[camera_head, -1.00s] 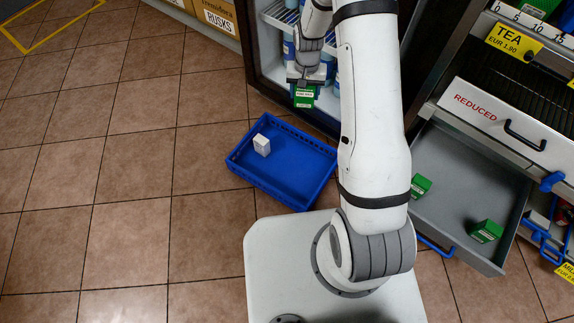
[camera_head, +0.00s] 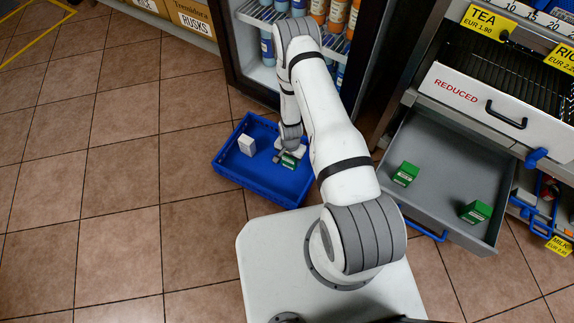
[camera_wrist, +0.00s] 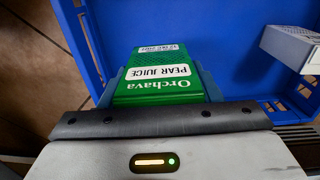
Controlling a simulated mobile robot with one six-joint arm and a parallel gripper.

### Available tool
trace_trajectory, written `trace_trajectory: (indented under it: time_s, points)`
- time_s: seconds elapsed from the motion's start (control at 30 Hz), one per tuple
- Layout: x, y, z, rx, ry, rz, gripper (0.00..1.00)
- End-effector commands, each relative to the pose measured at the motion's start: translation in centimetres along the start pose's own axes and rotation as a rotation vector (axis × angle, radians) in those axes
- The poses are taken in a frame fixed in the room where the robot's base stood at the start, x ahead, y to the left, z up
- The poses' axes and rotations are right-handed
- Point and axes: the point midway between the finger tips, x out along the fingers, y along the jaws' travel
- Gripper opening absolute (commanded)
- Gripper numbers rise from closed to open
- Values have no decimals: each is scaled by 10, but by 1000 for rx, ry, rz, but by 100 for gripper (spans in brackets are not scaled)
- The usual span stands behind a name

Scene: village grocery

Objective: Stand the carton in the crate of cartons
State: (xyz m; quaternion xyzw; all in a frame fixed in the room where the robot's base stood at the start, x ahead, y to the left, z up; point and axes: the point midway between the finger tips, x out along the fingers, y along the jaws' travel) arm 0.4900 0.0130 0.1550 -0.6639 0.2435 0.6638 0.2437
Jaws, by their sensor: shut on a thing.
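A green pear juice carton (camera_wrist: 158,75) is held between the fingers of my gripper (camera_wrist: 160,84) in the wrist view, its label facing the camera. In the head view the green carton (camera_head: 290,160) is at the right part of the blue crate (camera_head: 252,187), under my gripper (camera_head: 286,152). I cannot tell whether it touches the crate floor. A white carton (camera_head: 247,145) stands in the left part of the crate. It also shows at the right of the wrist view (camera_wrist: 293,45). Part of the crate's right side is hidden by my arm.
The crate lies on the tiled floor before an open fridge (camera_head: 262,80) with bottles. An open grey drawer (camera_head: 440,180) at right holds two green cartons (camera_head: 405,173) (camera_head: 475,212), under a drawer front marked REDUCED (camera_head: 470,95). The floor at left is clear.

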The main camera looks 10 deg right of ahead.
Motion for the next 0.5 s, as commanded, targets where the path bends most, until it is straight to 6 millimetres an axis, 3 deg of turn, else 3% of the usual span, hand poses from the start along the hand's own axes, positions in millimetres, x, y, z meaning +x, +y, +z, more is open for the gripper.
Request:
trace_trajectory:
  time_s: [0.03,0.1,0.5]
  points:
    - [16,0,0,0,0,0,27]
    - [28,0,0,-1,-1,0,27]
    - [73,-1,0,-2,0,-1,27]
